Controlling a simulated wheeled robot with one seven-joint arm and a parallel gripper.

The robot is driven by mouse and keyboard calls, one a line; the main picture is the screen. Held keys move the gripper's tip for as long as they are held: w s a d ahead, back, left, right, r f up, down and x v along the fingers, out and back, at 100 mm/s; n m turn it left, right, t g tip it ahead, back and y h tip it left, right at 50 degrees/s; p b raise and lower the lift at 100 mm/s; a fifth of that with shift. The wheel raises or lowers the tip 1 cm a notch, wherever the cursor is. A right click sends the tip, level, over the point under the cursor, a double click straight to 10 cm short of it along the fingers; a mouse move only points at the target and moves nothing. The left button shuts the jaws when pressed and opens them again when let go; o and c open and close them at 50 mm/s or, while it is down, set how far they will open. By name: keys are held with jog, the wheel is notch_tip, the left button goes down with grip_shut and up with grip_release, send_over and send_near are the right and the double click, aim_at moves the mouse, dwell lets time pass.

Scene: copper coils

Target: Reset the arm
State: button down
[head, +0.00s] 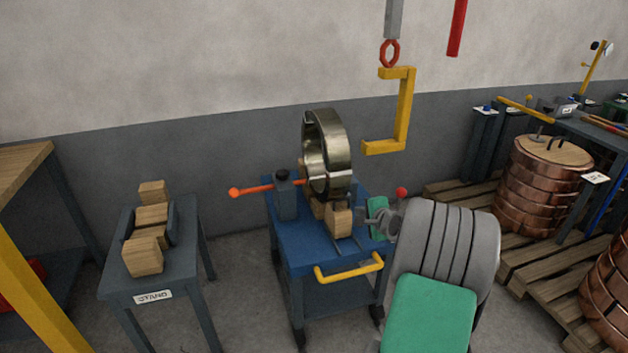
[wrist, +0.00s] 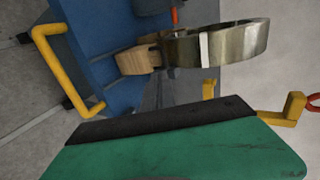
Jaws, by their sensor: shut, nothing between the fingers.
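My gripper (wrist: 165,118) shows in the wrist view as a green body with a black front edge across the bottom. It is shut with nothing held. In the head view, my grey ribbed arm with a green panel stands in the right foreground, in front of the cart's right side. A shiny steel-coloured coil (head: 328,152) stands upright on wooden blocks (head: 338,220) on the blue cart (head: 300,240). The coil also shows in the wrist view (wrist: 225,45), apart from my gripper, with a pale band across it.
A yellow C-shaped hook (head: 404,112) hangs from a red ring (head: 390,53) right of the coil. A stand (head: 185,262) with wooden blocks is at left. Copper coils (head: 525,185) sit on pallets at right. An orange-tipped lever (head: 252,190) sticks out from the cart.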

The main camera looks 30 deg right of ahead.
jog(key=s+a+r+n+g+y+p, duration=0.1)
jog(key=s+a+r+n+g+p, duration=0.15)
jog(key=a+r+n+p, duration=0.7)
jog(key=s+a+r+n+g+y+p, duration=0.1)
jog(key=s+a+r+n+g+y, duration=0.2)
jog(key=a, duration=1.3)
jog(key=s+a+r+n+g+p, duration=0.1)
jog(key=s+a+r+n+p, duration=0.1)
jog(key=s, duration=0.6)
jog(key=s+a+r+n+g+h+p, duration=0.1)
jog(key=s+a+r+n+g+p, duration=0.1)
jog(key=s+a+n, duration=0.4)
jog(key=s+a+r+p, duration=0.1)
jog(key=s+a+r, duration=0.1)
jog(key=s, duration=0.1)
jog(key=shift+s+a+r+h+p, duration=0.15)
jog(key=shift+s+a+h+p, duration=0.05)
jog(key=shift+a+h+p, duration=0.15)
jog(key=c, duration=2.2)
grip_release()
jog(key=shift+g, duration=0.25)
